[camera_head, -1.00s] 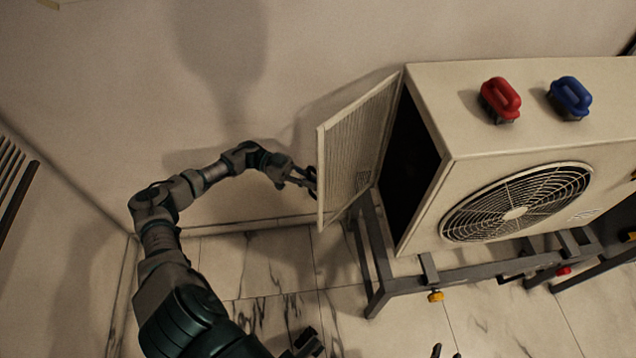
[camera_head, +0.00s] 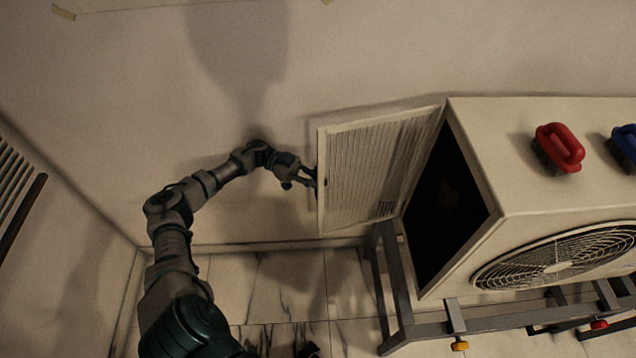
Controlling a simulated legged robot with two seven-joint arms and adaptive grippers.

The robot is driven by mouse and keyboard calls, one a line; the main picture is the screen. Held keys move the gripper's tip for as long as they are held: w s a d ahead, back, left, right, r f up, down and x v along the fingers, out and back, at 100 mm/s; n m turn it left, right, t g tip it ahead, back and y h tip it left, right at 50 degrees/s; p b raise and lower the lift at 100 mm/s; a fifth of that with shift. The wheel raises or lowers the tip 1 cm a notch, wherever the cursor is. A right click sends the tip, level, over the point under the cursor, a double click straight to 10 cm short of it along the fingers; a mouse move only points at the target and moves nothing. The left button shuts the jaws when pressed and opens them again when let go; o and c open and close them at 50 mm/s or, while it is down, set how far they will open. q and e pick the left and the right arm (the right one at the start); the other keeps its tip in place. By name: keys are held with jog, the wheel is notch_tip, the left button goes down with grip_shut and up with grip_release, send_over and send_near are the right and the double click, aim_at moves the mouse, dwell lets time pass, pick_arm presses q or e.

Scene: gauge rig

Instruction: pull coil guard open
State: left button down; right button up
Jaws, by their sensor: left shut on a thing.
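The coil guard (camera_head: 372,170) is a pale meshed panel hinged at the left end of the boxy outdoor unit (camera_head: 545,190). It stands swung out to the left, and the dark opening (camera_head: 448,210) of the unit shows beside it. My left gripper (camera_head: 312,180) is shut at the guard's free left edge, and its fingertips are partly hidden there. My right gripper is not in view.
A red handled block (camera_head: 559,148) and a blue one (camera_head: 625,146) stand on top of the unit. A fan grille (camera_head: 560,262) is on its front. A wall (camera_head: 130,110) lies behind my left arm.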

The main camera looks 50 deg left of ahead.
pick_arm(q)
jog(key=c, duration=1.2)
grip_release()
jog(key=shift+s, duration=0.1)
